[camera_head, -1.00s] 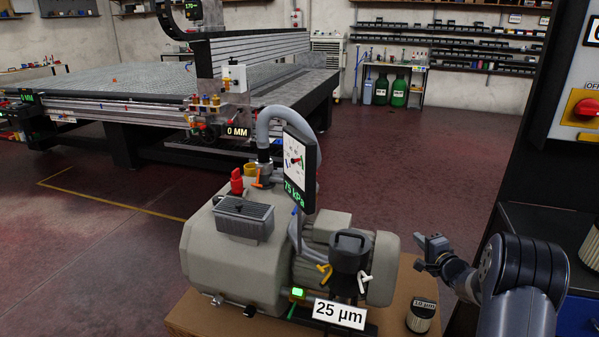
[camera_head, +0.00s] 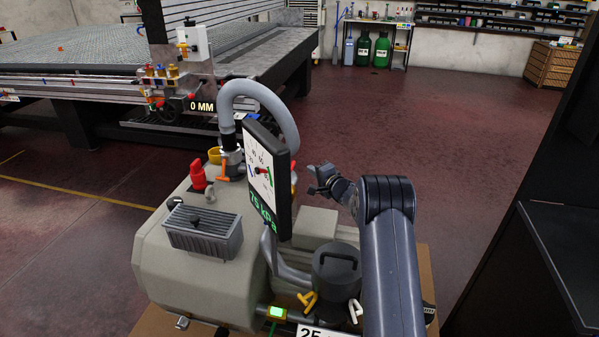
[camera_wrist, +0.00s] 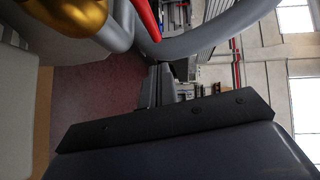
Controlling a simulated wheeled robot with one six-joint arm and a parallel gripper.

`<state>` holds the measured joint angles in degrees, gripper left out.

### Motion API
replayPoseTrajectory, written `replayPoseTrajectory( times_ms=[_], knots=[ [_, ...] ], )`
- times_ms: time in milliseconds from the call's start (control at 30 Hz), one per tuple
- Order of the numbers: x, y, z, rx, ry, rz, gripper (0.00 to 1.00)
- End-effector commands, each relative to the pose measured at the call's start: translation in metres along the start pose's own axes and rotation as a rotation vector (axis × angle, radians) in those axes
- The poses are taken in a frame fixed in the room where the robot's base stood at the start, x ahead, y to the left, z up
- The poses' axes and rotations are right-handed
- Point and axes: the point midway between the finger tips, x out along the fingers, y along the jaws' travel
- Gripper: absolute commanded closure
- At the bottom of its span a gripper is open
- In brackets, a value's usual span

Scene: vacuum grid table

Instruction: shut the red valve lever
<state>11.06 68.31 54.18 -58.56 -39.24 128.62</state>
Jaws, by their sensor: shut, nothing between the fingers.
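A slim red part (camera_head: 293,180) shows just past the right edge of the gauge panel (camera_head: 260,180) on the pump; the panel hides most of it. In the wrist view, a red bar (camera_wrist: 147,18) stands beside the grey hose (camera_wrist: 215,30), near a brass-coloured part (camera_wrist: 72,12); it looks like the lever. A stubby red fitting (camera_head: 198,176) and an orange handle (camera_head: 223,171) are on the pump's top, left of the panel. My gripper (camera_head: 317,176) is shut and empty, right of the panel and apart from it.
The grey pump (camera_head: 195,265) fills the lower left, with a dark canister (camera_head: 337,270) below my gripper and yellow and white handles in front. The hose arches above the panel. A dark cabinet (camera_head: 545,255) stands at the right. Open floor (camera_head: 440,120) lies behind.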

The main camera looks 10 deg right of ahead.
Motion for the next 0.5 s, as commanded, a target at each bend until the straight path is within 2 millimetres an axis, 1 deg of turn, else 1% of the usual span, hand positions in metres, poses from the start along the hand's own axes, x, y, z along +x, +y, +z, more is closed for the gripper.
replayPoseTrajectory(
  times_ms=[33, 100, 200, 333, 500],
  knots=[
    [0.007, 0.002, 0.001, -0.002, -0.001, 0.0, 1.0],
    [0.016, 0.001, 0.001, -0.002, -0.001, -0.001, 1.0],
    [0.028, 0.002, 0.015, -0.001, -0.003, 0.0, 1.0],
    [0.037, 0.001, 0.024, -0.001, 0.0, -0.001, 1.0],
    [0.042, 0.0, 0.029, -0.001, 0.0, 0.0, 1.0]
  ],
)
